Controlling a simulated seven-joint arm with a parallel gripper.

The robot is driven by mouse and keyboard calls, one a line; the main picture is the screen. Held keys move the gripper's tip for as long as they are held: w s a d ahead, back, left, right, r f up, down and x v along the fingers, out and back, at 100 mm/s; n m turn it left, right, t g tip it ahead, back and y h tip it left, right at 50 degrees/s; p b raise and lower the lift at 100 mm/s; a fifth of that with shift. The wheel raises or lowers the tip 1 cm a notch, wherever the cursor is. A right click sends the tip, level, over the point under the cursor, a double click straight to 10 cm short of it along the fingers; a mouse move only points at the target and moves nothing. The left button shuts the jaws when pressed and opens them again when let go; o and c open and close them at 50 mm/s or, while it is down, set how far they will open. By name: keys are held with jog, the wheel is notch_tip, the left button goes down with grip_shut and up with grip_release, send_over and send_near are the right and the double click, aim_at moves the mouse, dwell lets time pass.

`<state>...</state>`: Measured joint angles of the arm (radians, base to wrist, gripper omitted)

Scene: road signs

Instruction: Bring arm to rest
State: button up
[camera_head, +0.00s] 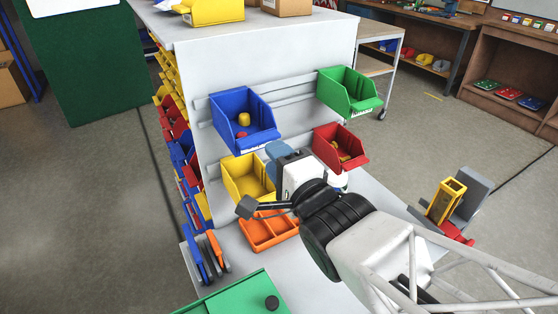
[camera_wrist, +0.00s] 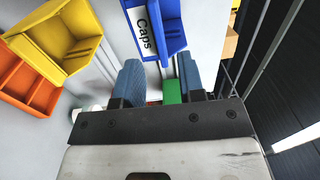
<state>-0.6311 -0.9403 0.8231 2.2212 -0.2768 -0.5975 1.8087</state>
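My gripper (camera_head: 280,152) is in front of the white panel, near the yellow bin (camera_head: 247,178) and below the blue bin (camera_head: 243,121). In the wrist view its two blue fingers (camera_wrist: 160,82) stand apart with a gap between them, and no object is held there. The blue bin, labelled "Caps" (camera_wrist: 155,25), shows beyond the fingertips. The yellow bin (camera_wrist: 55,40) shows to the left. Parts of the green bin (camera_wrist: 172,91) and a red patch show behind the fingers.
The green bin (camera_head: 348,92) and red bin (camera_head: 340,147) hang on the panel's right side. An orange tray (camera_head: 268,232) lies below my gripper. A yellow holder (camera_head: 445,200) stands at right, and a green box (camera_head: 235,297) at the front. Open floor lies left.

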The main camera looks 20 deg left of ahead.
aim_at(262, 143)
jog(key=shift+x, duration=3)
dwell(0.4)
dwell(0.5)
grip_shut()
